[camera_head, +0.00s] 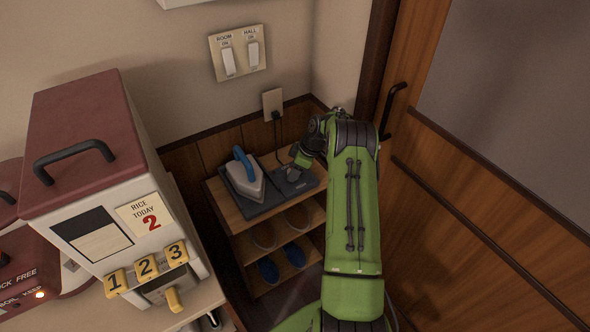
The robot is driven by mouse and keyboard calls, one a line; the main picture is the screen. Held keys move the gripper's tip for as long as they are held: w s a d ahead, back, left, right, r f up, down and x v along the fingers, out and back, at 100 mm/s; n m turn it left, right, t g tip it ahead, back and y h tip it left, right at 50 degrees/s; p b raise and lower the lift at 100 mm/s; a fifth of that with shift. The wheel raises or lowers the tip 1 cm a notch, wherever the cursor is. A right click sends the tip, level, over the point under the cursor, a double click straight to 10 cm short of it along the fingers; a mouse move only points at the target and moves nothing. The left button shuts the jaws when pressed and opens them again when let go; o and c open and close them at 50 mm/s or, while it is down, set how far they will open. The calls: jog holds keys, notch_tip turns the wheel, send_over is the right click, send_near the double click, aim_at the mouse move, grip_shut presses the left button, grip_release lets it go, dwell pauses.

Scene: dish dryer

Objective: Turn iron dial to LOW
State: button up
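The iron (245,178), grey-white with a blue handle, rests on the left part of a dark base (262,207) on top of a small wooden shelf. The right part of the base carries a small raised round part (292,174) that looks like the dial. Its markings and setting are too small to read. My green arm reaches in from the bottom, and my gripper (300,157) is at the right part of the base, just above or touching the dial. The fingers are small and partly hidden by my wrist, so I cannot tell whether they are open or shut.
The shelf (240,226) holds shoes, including blue slippers (268,270), on its lower levels. A wall outlet (272,103) with a plugged cord and light switches (238,54) are behind. A rice dispenser (110,190) stands left; a wooden door (470,210) is right.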

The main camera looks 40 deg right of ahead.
jog(key=c, duration=0.5)
jog(key=shift+c, duration=0.2)
jog(key=shift+m, duration=0.3)
jog(key=m+h+b, duration=0.1)
jog(key=m, duration=0.2)
jog(key=shift+s+a+t+b, duration=0.1)
jog(key=shift+t+b, duration=0.2)
jog(key=shift+b, duration=0.05)
jog(key=m, duration=0.2)
jog(key=m+h+b, duration=0.1)
jog(key=m, duration=0.1)
jog(key=shift+a+t+h, duration=0.15)
jog(key=shift+t+h, duration=0.15)
jog(key=m+h+b, duration=0.1)
jog(key=m+h, duration=0.1)
jog(key=m, duration=0.3)
jog(key=shift+a, duration=0.15)
jog(key=m, duration=0.2)
jog(key=m+g+h+b, duration=0.1)
jog(key=m, duration=0.2)
jog(key=shift+g+h, duration=0.3)
